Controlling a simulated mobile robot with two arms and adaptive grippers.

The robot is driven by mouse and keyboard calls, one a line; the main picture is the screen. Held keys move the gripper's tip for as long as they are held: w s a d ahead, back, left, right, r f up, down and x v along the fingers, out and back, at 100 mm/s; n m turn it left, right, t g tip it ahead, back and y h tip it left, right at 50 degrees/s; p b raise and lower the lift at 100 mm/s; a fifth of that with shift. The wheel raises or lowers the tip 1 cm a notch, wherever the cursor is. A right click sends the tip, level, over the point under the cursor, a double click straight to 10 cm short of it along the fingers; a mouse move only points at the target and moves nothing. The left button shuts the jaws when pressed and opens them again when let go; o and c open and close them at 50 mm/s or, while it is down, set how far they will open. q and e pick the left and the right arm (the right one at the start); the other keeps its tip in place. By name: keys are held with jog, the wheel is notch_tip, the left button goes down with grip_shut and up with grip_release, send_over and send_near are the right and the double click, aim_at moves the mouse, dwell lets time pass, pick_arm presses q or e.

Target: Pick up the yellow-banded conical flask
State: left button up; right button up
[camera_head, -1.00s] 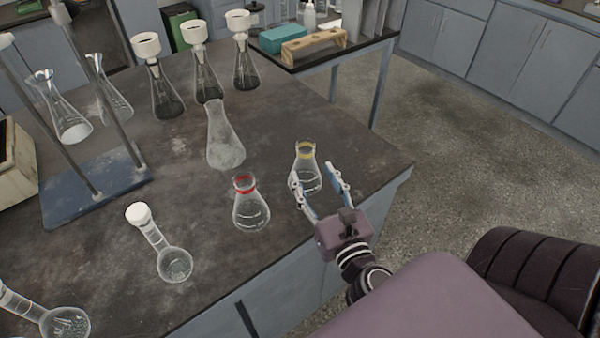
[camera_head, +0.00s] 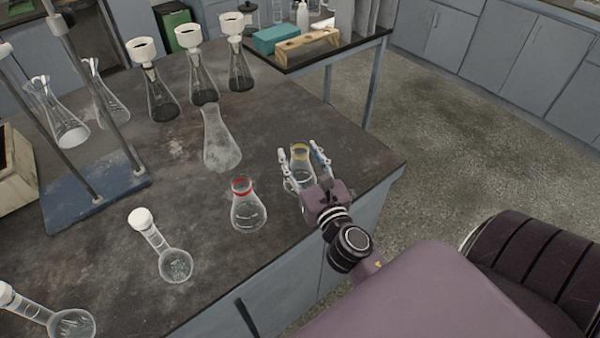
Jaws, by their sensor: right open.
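The yellow-banded conical flask (camera_head: 300,165) stands upright on the dark bench near its right edge. It is clear glass with a yellow band at the neck. My right gripper (camera_head: 301,154) is open, with one finger on each side of the flask. I cannot tell whether the fingers touch the glass. The gripper's palm hides part of the flask's lower right side. My left gripper is not in view.
A red-banded flask (camera_head: 247,207) stands close to the left of my right gripper. A larger clear flask (camera_head: 221,140) is behind it. The bench's right edge (camera_head: 385,185) is near my arm.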

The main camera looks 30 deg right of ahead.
jog(key=shift+c, duration=0.7)
grip_shut()
jog(key=shift+r+p, duration=0.3)
jog(key=shift+r, duration=0.2)
notch_tip(320, 180, up, 19)
jog(key=p, duration=0.6)
